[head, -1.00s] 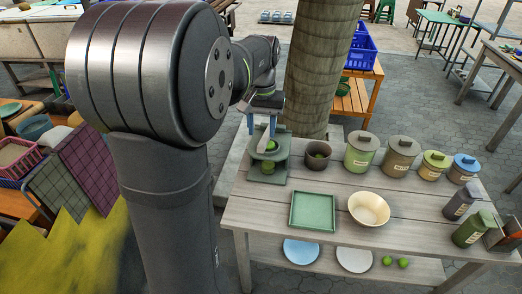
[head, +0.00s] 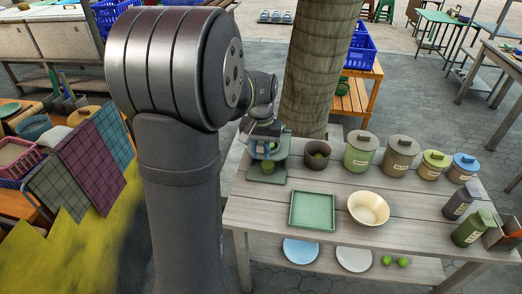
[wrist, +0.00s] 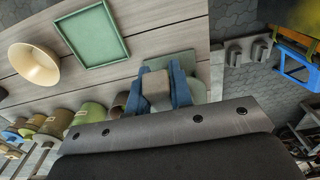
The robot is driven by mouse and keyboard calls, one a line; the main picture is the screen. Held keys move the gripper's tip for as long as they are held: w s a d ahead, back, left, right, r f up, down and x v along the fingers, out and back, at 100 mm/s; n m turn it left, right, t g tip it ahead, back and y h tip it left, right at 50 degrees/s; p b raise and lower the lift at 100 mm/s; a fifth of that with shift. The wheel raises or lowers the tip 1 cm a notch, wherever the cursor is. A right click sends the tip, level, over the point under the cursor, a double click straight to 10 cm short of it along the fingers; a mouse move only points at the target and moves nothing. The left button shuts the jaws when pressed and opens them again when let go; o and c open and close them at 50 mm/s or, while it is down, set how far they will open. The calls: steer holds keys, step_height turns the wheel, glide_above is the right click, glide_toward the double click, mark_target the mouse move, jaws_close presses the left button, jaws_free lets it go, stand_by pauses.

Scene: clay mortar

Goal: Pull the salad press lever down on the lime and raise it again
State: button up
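The green salad press (head: 282,172) stands at the back left of the table. A lime (head: 268,167) shows in the press, partly covered by its upper parts and my gripper. My gripper (head: 266,149) is low over the press in the head view. In the wrist view, its blue fingers (wrist: 160,92) stand on both sides of a tan block (wrist: 155,85), which looks like the end of the lever. The fingers appear closed against it. The contact of the press with the lime is hidden.
A dark pot (head: 318,154) stands just right of the press. A green tray (head: 313,229) and cream bowl (head: 368,208) lie in front. Lidded canisters (head: 361,152) line the back. A tree trunk (head: 318,70) rises behind.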

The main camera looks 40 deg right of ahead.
jaws_close()
steer(key=shift+w+d+r+g+y, duration=0.55)
steer(key=shift+d+r, duration=0.05)
steer(key=shift+r, duration=0.85)
steer(key=shift+w+d+r+g+y, duration=0.5)
steer(key=shift+w+d+r, duration=0.1)
steer(key=shift+r, duration=0.85)
steer(key=shift+w+d+r+g+y, duration=0.55)
steer(key=shift+r, duration=0.9)
steer(key=o, duration=0.7)
jaws_free()
steer(key=shift+c, duration=0.2)
steer(key=shift+r, duration=0.3)
steer(key=s+d+r, duration=0.2)
steer(key=s+r, duration=0.8)
steer(key=s, duration=0.1)
steer(key=shift+s+d+r, duration=0.2)
steer(key=shift+d, duration=0.2)
steer(key=shift+c, duration=0.4)
